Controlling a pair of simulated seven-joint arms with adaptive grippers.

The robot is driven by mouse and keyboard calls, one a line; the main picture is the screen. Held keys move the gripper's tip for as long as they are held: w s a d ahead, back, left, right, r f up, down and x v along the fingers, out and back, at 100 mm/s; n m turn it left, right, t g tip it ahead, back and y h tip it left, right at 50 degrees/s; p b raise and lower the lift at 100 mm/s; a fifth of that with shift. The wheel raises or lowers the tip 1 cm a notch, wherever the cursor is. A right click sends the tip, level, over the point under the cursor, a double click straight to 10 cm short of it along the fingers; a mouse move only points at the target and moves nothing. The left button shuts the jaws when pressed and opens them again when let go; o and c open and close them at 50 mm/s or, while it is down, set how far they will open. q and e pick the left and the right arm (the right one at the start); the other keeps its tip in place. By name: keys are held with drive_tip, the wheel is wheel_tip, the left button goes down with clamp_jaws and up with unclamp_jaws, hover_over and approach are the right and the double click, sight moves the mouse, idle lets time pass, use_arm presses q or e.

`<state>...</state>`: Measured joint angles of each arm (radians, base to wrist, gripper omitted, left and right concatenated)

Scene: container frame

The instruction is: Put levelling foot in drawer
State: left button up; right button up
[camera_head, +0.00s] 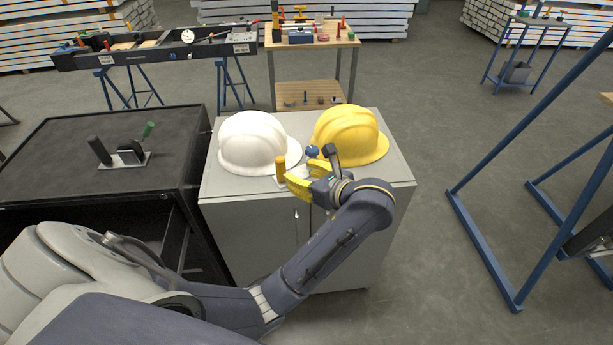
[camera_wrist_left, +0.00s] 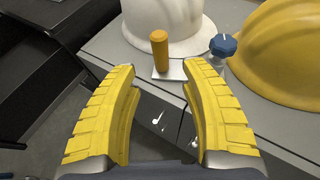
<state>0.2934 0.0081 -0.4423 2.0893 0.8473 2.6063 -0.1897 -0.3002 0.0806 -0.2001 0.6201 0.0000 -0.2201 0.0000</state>
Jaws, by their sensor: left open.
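My left gripper (camera_head: 295,173) is above the front of a grey cabinet (camera_head: 240,196). In the left wrist view its two yellow fingers (camera_wrist_left: 160,67) are spread with nothing between them. Just beyond the fingertips, an orange upright cylinder (camera_wrist_left: 160,50) stands on a pale flat plate (camera_wrist_left: 172,71) on the cabinet top. A blue faceted knob (camera_wrist_left: 223,45) on a short stem is to its right; whether it joins the plate is unclear. I cannot tell which of these parts is the levelling foot. The cabinet front has small handles (camera_wrist_left: 158,119); no open drawer is visible. My right gripper is out of view.
A white helmet (camera_head: 253,143) and a yellow helmet (camera_head: 348,135) sit behind these parts. A black bench (camera_head: 60,150) with a green-handled clamp (camera_head: 130,151) adjoins on the left. A blue frame (camera_head: 487,250) stands at right, with open floor between.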

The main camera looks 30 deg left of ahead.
use_arm(q)
drive_tip(key=shift+s+d+r, duration=0.2)
drive_tip(key=shift+d, duration=0.35)
drive_tip(key=shift+o, duration=0.7)
drive_tip(key=shift+s+d+r, duration=0.1)
drive_tip(key=shift+d, duration=0.1)
